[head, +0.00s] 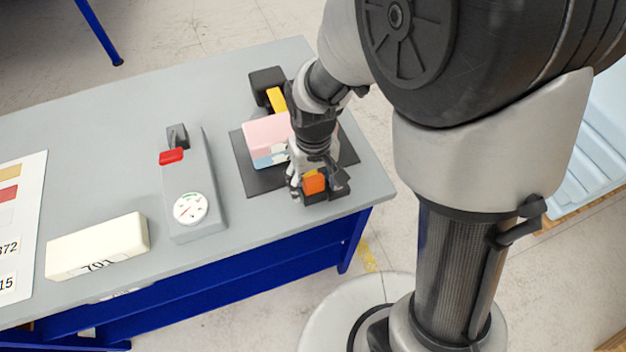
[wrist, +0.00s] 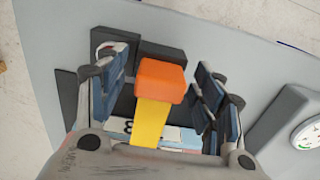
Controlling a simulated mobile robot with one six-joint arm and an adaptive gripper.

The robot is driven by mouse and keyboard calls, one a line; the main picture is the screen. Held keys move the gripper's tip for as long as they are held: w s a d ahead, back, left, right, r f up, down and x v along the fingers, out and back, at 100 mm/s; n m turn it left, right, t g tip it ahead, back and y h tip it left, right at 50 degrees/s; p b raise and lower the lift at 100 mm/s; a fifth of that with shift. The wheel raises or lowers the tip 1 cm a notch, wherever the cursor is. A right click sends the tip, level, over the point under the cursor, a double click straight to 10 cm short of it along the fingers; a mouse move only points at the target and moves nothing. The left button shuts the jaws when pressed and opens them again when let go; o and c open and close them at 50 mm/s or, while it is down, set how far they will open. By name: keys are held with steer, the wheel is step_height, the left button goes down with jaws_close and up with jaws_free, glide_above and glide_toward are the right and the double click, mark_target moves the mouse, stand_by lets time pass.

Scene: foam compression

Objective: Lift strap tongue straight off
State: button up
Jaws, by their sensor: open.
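The strap tongue is an orange block (wrist: 160,80) on the end of a yellow strap (wrist: 150,122). In the wrist view it lies between the two fingers of my open gripper (wrist: 165,88), with a gap on each side. In the head view the orange block (head: 314,183) shows at my gripper (head: 318,180), against a black block (head: 338,194) at the table's near right. The strap (head: 276,100) also shows at a black block on the far side. A pink foam block (head: 266,134) lies between on a dark plate, partly hidden by my arm.
A grey gauge unit (head: 204,175) with a white dial and red lever stands left of the plate. A cream block (head: 97,247) lies at the table's front left. A printed sheet lies at the far left. The table's right edge is close to my gripper.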

steer(key=shift+c, duration=0.4)
steer(key=c, duration=1.1)
